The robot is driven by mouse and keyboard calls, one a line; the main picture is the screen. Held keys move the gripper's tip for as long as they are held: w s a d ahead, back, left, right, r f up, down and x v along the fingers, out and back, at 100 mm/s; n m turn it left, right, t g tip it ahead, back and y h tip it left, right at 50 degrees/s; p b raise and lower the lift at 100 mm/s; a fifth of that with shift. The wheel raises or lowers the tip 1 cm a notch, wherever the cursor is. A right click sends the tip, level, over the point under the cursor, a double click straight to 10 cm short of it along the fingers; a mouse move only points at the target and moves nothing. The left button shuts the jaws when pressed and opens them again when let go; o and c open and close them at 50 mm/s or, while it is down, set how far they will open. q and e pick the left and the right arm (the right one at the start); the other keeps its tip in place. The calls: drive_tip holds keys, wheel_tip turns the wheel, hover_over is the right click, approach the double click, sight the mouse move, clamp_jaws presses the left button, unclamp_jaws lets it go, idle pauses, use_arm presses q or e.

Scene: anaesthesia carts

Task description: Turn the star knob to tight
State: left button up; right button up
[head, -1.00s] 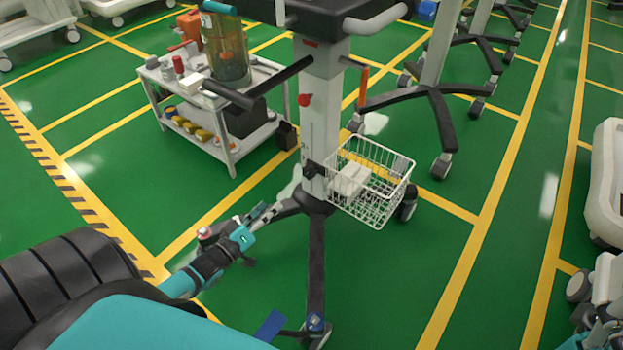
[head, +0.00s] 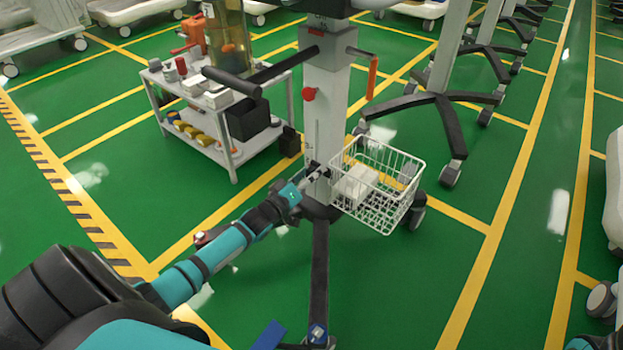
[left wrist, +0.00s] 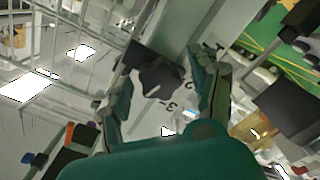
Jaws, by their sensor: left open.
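The star knob (left wrist: 160,78) is black and lobed, on the pale column (head: 320,120) of the cart. In the left wrist view it appears between the two spread fingers of my left gripper (left wrist: 163,88). The gripper is open; I cannot tell whether a finger touches the knob. My right gripper is not in view.
A white wire basket (head: 410,185) with pale boxes hangs right of the knob. A red knob (head: 309,94) and an orange-handled lever (head: 372,78) are higher on the column. A trolley (head: 225,150) stands behind left.

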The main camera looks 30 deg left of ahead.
use_arm(q)
drive_tip(key=shift+w, duration=0.1)
drive_tip(key=c, duration=1.2)
drive_tip(key=shift+o, duration=0.2)
